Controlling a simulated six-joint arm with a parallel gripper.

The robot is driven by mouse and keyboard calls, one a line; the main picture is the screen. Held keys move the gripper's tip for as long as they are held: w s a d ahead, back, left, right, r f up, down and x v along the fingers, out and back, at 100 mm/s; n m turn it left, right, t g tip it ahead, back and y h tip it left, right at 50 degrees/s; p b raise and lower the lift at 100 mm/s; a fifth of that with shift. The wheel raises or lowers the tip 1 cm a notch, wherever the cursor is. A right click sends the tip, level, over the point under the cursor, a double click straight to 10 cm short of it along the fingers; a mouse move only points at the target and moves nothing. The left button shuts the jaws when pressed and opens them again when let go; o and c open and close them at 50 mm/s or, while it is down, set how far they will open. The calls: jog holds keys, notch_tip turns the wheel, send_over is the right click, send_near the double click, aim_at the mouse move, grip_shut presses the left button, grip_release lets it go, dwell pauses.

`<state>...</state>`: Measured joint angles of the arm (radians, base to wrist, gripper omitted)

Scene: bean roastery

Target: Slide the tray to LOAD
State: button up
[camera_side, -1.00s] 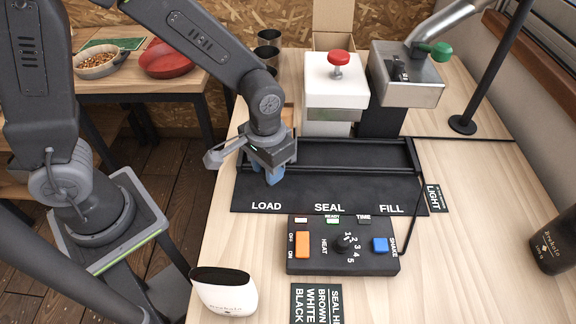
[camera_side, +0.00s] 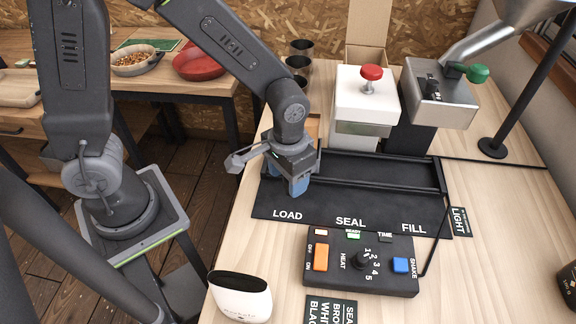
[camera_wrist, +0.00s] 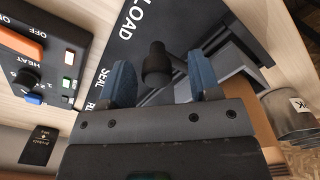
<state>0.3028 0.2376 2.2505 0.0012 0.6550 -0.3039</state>
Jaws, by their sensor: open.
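The black station mat (camera_side: 345,208) carries the white words LOAD, SEAL and FILL from left to right. A long black railed frame (camera_side: 375,182) lies behind the words. My gripper (camera_side: 298,187) is at the left end, low behind LOAD, its blue fingers pointing down. In the wrist view its two blue fingertips (camera_wrist: 160,80) are apart. A dark round knob (camera_wrist: 157,62) on a post shows between them, with a gap on each side. The LOAD word is close beyond the knob. The tray's outline is hard to tell from the black frame, and my gripper hides the left end in the side view.
A black control box (camera_side: 362,262) with an orange switch stands in front of the mat. A white press (camera_side: 364,100) with a red knob and a metal dispenser (camera_side: 440,95) stand behind.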

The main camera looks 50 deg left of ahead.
notch_tip(320, 180, up, 14)
dwell(0.4)
jog(key=shift+a, duration=0.1)
jog(key=s+a+r+t, duration=0.3)
jog(key=s+a+t, duration=0.2)
jog(key=s+a, duration=0.3)
jog(key=shift+s+a+r+t, duration=0.3)
jog(key=shift+s+a+r, duration=0.05)
jog(key=shift+a, duration=0.25)
dwell(1.3)
